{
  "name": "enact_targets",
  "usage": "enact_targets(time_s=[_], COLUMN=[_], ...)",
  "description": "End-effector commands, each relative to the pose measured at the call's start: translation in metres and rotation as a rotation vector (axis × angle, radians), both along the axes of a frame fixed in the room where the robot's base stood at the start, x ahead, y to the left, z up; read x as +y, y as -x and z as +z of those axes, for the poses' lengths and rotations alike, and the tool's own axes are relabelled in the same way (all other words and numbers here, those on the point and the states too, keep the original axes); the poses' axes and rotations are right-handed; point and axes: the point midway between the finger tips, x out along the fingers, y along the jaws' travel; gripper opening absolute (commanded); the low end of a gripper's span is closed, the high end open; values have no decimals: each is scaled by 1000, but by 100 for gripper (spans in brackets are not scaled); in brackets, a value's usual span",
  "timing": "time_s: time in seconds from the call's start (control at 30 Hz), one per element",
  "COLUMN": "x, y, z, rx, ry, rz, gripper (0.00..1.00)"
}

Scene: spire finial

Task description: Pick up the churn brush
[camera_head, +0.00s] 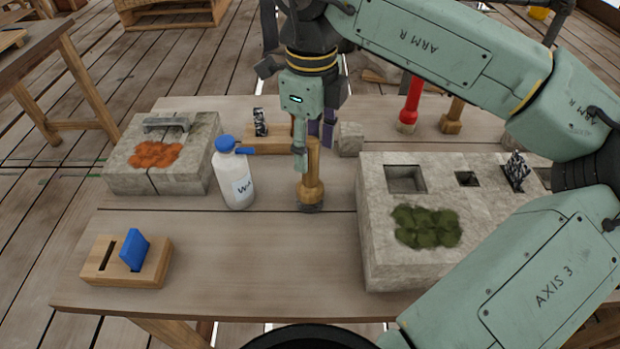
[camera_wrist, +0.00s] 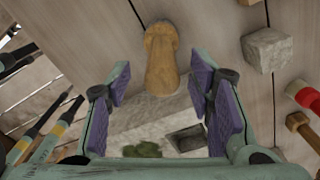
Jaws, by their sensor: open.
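A wooden-handled brush (camera_head: 311,187), which looks like the churn brush, stands upright on the table with a dark band at its foot. My gripper (camera_head: 311,148) points down over it, open, its fingers at the upper part of the handle. In the wrist view, the handle (camera_wrist: 161,60) shows between the purple pads of my open gripper (camera_wrist: 160,84), with a gap on each side. The bristles are hardly visible.
A white bottle with a blue cap (camera_head: 235,175) stands close left of the brush. A stone block with moss (camera_head: 375,240) is close on the right. A small stone cube (camera_head: 350,139) and a wooden block (camera_head: 268,140) lie behind. A red-handled tool (camera_head: 410,103) stands at the back right.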

Motion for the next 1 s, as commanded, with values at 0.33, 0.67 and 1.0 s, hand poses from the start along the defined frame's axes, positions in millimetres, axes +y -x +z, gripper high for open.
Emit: enact_targets(time_s=[0.33,0.67,1.0], x=[4,4,4], y=[-3,-3,-3], z=[-44,-48,-48], rx=[1,0,0], ry=[-2,-1,-1], rz=[1,1,1], gripper=[48,44,21])
